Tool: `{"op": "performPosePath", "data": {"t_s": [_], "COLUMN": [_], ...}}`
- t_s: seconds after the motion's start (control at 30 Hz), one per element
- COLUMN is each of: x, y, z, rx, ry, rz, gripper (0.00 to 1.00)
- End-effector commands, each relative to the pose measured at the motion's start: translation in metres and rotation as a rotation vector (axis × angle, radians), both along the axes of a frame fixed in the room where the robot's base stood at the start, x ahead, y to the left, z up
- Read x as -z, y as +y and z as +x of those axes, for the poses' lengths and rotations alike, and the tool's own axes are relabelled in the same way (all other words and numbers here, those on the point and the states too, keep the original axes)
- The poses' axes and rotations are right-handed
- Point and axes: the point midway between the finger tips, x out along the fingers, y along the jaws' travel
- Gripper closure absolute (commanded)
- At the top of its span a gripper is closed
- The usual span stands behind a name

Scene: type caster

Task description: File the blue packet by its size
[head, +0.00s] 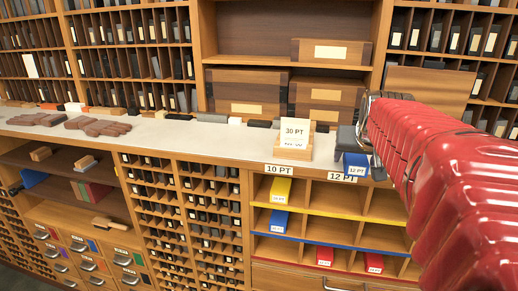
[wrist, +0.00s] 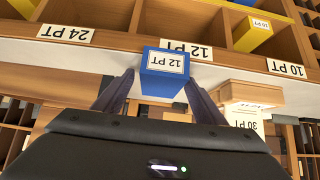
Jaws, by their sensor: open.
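The blue packet (head: 355,166), with a white 12 PT label, sits at the counter's front edge, just above the rack's 12 PT tag (head: 343,177). In the upside-down wrist view the blue packet (wrist: 165,64) lies between the spread fingers of my gripper (wrist: 158,80), which is open. Whether a finger touches it I cannot tell. The rack below has columns tagged 10 PT (head: 279,169) and 12 PT, and rows edged yellow (head: 330,211), blue (head: 325,244) and red. A 24 PT tag (wrist: 65,33) shows in the wrist view; my arm covers that column in the head view.
A wooden stand with a 30 PT card (head: 295,131) is on the counter left of the packet. Another red packet (head: 374,263) lies bottom right. The 12 PT yellow-row and blue-row compartments look empty.

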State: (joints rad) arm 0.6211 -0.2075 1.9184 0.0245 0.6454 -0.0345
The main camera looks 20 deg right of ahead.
Motion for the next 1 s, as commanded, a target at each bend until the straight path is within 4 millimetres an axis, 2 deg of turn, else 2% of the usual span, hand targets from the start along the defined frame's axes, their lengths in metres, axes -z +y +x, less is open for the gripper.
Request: {"op": "performPosePath", "data": {"t_s": [0.23, 1.0], "x": [-0.0001, 0.0000], "y": [0.0002, 0.0002], "z": [0.0000, -0.0001], "rx": [0.000, 0.000], "ry": [0.000, 0.000], "rz": [0.000, 0.000], "gripper": [0.37, 0.91]}}
